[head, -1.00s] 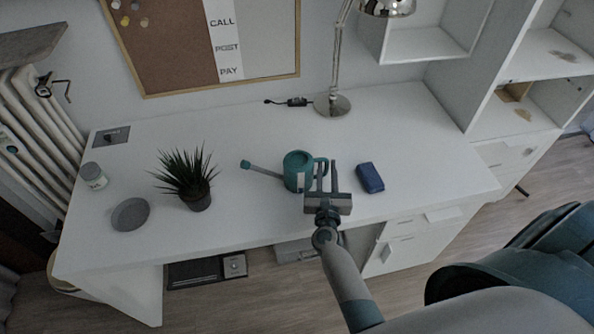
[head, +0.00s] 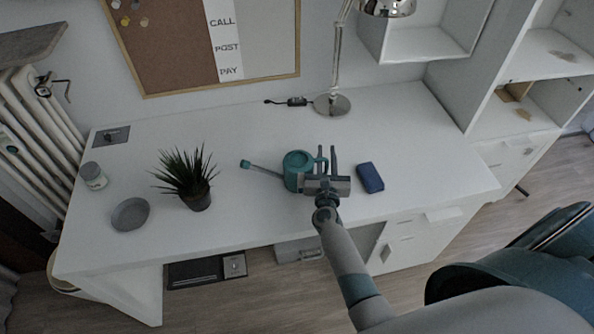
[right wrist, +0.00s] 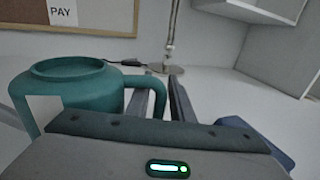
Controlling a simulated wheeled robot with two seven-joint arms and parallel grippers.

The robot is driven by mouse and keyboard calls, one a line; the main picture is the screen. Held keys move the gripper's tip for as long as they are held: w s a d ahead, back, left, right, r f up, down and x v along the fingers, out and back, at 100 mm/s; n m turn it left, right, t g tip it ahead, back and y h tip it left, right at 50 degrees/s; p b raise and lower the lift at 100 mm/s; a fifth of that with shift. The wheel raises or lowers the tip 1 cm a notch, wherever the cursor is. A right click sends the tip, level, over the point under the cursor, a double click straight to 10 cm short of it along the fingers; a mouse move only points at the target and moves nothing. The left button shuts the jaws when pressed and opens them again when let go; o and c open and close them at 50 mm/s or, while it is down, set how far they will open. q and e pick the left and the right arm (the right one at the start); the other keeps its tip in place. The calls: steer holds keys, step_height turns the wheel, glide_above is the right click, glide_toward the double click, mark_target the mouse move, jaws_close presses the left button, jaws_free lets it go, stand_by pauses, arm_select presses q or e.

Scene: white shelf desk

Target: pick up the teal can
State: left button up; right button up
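The teal can (head: 296,167) is a watering can standing upright on the white desk, with its spout to the left and its handle to the right. It also fills the left of the right wrist view (right wrist: 75,92). My right gripper (head: 327,160) is open at the handle side of the can. In the right wrist view its two fingers (right wrist: 160,105) point forward, and the can's handle reaches down at the left finger or between the fingers. Whether they touch it I cannot tell. My left gripper is not in view.
A blue box-like object (head: 369,177) lies just right of my right gripper. A potted plant (head: 186,178), a grey dish (head: 130,214) and a small jar (head: 92,176) stand to the left. A desk lamp (head: 333,103) stands behind. The desk between can and lamp is clear.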

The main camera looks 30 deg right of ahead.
steer(key=shift+c, duration=0.4)
jaws_close()
steer(key=shift+r, duration=0.2)
steer(key=shift+r+p, duration=0.55)
steer(key=shift+p, duration=0.1)
steer(key=s+d+r+p, duration=0.7)
steer(key=s+r+p, duration=0.1)
steer(key=s+r, duration=0.1)
steer(key=shift+s+r, duration=0.15)
steer(key=shift+r, duration=0.15)
